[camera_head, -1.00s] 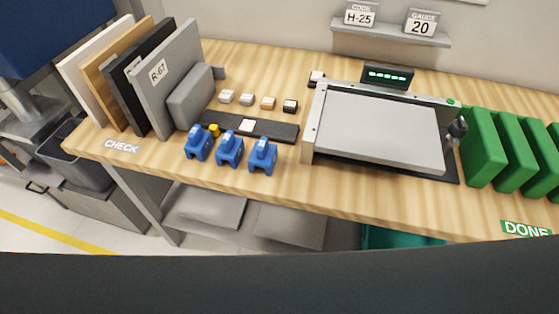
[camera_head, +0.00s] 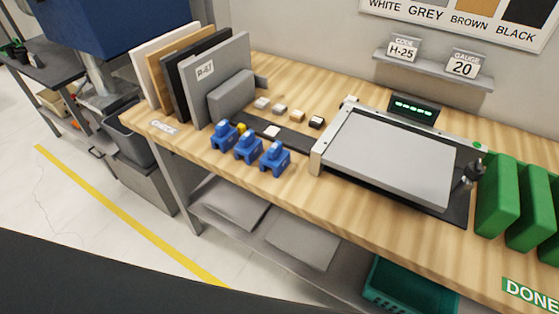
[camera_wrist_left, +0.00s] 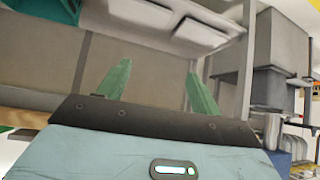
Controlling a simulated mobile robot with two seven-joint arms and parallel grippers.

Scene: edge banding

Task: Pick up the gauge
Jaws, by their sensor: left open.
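Three small blue blocks stand in a row near the front edge of the wooden bench: a left one (camera_head: 223,135), a middle one (camera_head: 248,147) and a right one (camera_head: 275,158). They look like gauges, but their markings are too small to read. A sign on the wall shelf reads "GAUGE 20" (camera_head: 462,66). In the left wrist view, my left gripper (camera_wrist_left: 160,70) has its two green fingers apart with nothing between them. It faces the area under a bench, away from the blue blocks. Neither gripper shows in the head view.
Upright boards (camera_head: 190,75) stand at the bench's left, with small coloured samples (camera_head: 279,109) nearby. A grey panel (camera_head: 392,155) lies on a fixture beside a small green-lit display (camera_head: 413,107). Green blocks (camera_head: 497,200) stand at the right. An "H-25" sign (camera_head: 403,48) is on the shelf.

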